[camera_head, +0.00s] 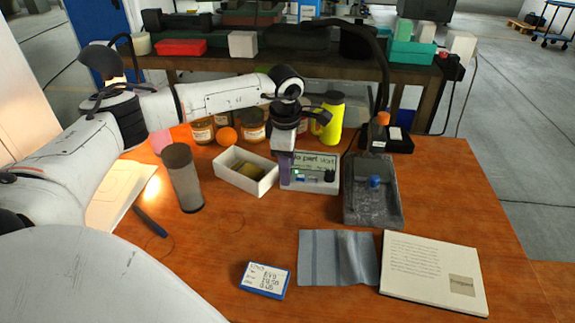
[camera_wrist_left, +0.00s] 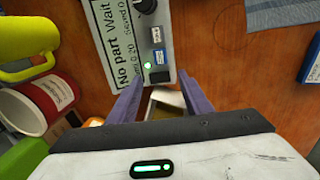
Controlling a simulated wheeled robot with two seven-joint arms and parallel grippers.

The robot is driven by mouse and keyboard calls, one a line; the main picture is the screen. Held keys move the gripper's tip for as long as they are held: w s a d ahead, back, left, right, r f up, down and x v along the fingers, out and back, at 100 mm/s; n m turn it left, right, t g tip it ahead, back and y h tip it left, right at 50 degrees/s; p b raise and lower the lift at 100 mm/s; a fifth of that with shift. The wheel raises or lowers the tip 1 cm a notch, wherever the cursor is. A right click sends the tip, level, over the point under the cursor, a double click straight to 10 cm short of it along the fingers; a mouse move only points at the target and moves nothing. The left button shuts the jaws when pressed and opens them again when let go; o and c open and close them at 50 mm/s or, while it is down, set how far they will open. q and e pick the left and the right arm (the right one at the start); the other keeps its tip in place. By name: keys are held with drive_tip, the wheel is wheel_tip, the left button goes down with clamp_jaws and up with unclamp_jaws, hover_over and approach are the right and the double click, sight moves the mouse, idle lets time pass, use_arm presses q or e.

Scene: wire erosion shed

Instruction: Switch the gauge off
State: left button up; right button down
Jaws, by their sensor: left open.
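The gauge (camera_head: 322,163) is a light box with a lettered display at the back of the wooden table. Its display reads "No part Wait" in part. In the left wrist view the gauge (camera_wrist_left: 117,40) shows a black knob, small white and blue controls and a lit green lamp (camera_wrist_left: 148,66). My left gripper (camera_head: 286,180) hangs pointing down at the gauge's left side and hides part of it. In the left wrist view its purple fingers are apart with nothing between them, and the gripper (camera_wrist_left: 161,90) lies just beyond the gauge's lamp end. My right gripper is not seen.
A white open box (camera_head: 238,182) stands left of the gauge and a grey tray (camera_head: 352,205) right of it. Several jars, an orange ball (camera_head: 226,136) and a yellow mug (camera_head: 333,115) stand behind. A dark cylinder (camera_head: 183,180) stands further left.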

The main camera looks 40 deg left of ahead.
use_arm(q)
drive_tip(key=shift+c, duration=0.4)
drive_tip(key=c, duration=1)
drive_tip(key=shift+w+a+g, duration=0.1)
drive_tip(key=shift+w+g, duration=0.05)
drive_tip(key=shift+g, duration=0.25)
drive_tip(key=shift+h+p, duration=0.3)
drive_tip(key=shift+p, duration=0.1)
drive_tip(key=o, duration=1.1)
drive_tip(key=shift+f, duration=0.1)
